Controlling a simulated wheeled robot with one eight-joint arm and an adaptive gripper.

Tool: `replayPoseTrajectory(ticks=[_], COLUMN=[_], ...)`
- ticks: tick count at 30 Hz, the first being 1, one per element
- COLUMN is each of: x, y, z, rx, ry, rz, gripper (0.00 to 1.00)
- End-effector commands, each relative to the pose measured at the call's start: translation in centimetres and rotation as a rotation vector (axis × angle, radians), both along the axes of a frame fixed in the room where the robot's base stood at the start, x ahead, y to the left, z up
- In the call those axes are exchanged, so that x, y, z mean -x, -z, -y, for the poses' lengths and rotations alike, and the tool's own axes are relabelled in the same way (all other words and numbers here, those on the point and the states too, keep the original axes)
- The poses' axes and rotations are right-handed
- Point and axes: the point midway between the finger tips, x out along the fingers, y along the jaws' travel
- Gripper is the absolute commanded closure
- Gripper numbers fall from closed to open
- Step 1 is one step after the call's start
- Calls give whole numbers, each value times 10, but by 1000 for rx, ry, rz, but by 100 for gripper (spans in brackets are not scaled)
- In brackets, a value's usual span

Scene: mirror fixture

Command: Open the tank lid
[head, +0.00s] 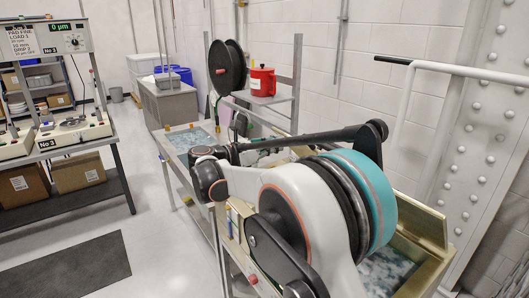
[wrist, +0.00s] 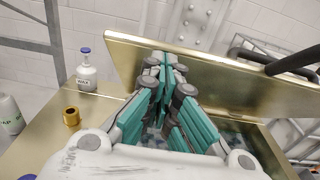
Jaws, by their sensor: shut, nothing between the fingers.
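The tank lid (wrist: 225,75) is a gold, brass-like panel standing raised and tilted behind my gripper in the wrist view. In the head view the lid (head: 421,214) stands up at the right edge of the tank. The tank (head: 437,268) shows its open top there, with bluish speckled contents, partly hidden by my arm. My gripper (wrist: 166,65) has teal-padded fingers brought together at the tips, with nothing between them. The fingertips overlap the lid's face in the wrist view; I cannot tell whether they touch it. My gripper is not clearly seen in the head view.
A white bottle (wrist: 86,72) and a brass ring (wrist: 71,116) stand on the gold top left of my gripper. A red canister (head: 262,81) sits on a shelf near a black reel (head: 226,67). Clear floor (head: 160,240) lies to the left.

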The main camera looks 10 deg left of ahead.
Motion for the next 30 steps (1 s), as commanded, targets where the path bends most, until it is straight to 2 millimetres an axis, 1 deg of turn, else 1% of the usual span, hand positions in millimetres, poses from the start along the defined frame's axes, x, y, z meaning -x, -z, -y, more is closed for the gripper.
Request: replayPoseTrajectory(ticks=[1, 3, 6, 12, 18, 21, 24, 30], x=[-9, -20, -38, -73, -102, -113, -122, -131], y=[-23, -38, -58, -88, -104, -109, -112, -114], z=[9, 20, 36, 66, 92, 101, 109, 117], rx=[-26, -64, -118, -218, -295, -291, -290, -289], ry=[4, 4, 4, 4, 3, 2, 1, 0], rz=[-29, -71, -130, -240, -328, -323, -324, -324], gripper=[100, 100, 100, 100, 100, 100, 100, 100])
